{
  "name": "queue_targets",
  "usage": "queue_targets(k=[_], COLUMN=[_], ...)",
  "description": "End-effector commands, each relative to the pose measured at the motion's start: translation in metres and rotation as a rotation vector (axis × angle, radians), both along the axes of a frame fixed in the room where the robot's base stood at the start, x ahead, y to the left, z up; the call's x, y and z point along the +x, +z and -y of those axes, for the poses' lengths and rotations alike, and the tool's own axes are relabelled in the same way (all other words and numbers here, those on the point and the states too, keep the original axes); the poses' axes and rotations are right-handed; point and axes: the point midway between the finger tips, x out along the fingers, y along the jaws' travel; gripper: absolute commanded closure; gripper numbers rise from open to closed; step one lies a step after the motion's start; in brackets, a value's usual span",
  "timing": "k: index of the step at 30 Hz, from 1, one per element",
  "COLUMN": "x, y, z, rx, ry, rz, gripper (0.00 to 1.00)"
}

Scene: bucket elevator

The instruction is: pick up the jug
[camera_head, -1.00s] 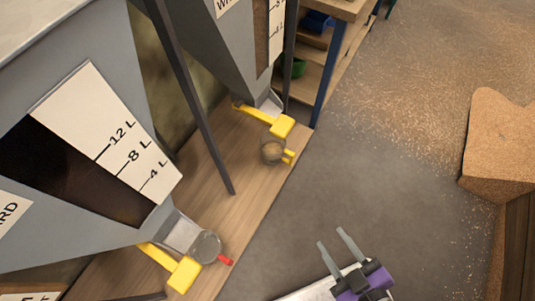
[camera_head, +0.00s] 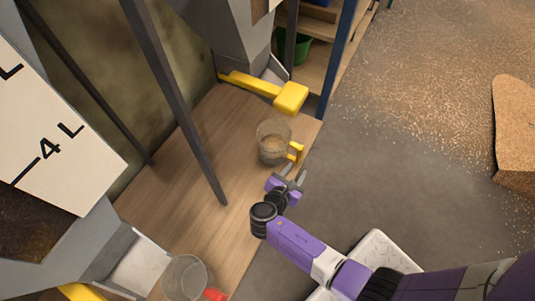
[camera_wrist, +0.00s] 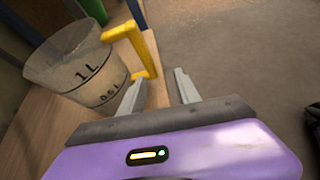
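A clear jug (camera_head: 270,143) with a yellow handle (camera_head: 297,152) stands upright on the wooden platform below the far hopper's yellow lever. It holds some grainy brown material. In the wrist view the jug (camera_wrist: 82,70) is at upper left, with 1 L and 0.5 L marks, and its yellow handle (camera_wrist: 132,45) is just beyond my fingertips. My gripper (camera_head: 293,174) is open and empty, close to the handle on the near side. The fingers (camera_wrist: 160,80) are apart in the wrist view, with nothing between them. A second clear jug (camera_head: 184,279) with a red handle (camera_head: 214,295) stands at the lower left.
Yellow levers (camera_head: 290,97) and the grey hopper (camera_head: 232,35) overhang the platform. A dark slanted post (camera_head: 175,90) stands left of the jug. A blue shelf post (camera_head: 337,55) and green bin (camera_head: 292,47) are behind. The grey floor to the right is clear near the platform, with scattered grain farther off.

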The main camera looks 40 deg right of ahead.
Motion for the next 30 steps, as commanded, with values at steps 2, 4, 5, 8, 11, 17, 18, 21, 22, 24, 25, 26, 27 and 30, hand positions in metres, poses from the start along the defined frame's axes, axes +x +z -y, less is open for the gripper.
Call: queue_targets(k=[2,4,5,8,11,17,18,21,22,24,25,26,27,30], x=[0.010,0.014,0.015,0.017,0.020,0.025,0.026,0.030,0.031,0.033,0.033,0.034,0.034,0.035], y=[-0.002,0.001,0.002,0.000,-0.004,-0.012,-0.014,-0.017,-0.019,-0.020,-0.021,-0.021,-0.021,-0.020], z=[0.009,0.014,0.016,0.024,0.034,0.053,0.059,0.072,0.075,0.081,0.083,0.084,0.085,0.086], rx=[-0.062,-0.094,-0.100,-0.108,-0.106,-0.105,-0.104,-0.103,-0.104,-0.104,-0.103,-0.103,-0.103,-0.103], ry=[-0.002,-0.003,-0.004,-0.008,-0.008,-0.008,-0.009,-0.009,-0.008,-0.007,-0.007,-0.006,-0.005,-0.005], rz=[-0.033,-0.050,-0.055,-0.059,-0.057,-0.056,-0.055,-0.055,-0.056,-0.056,-0.057,-0.056,-0.056,-0.056], gripper=[0.61,0.61,0.61,0.61,0.61,0.61,0.61,0.61,0.61,0.61,0.61,0.61,0.61,0.61])
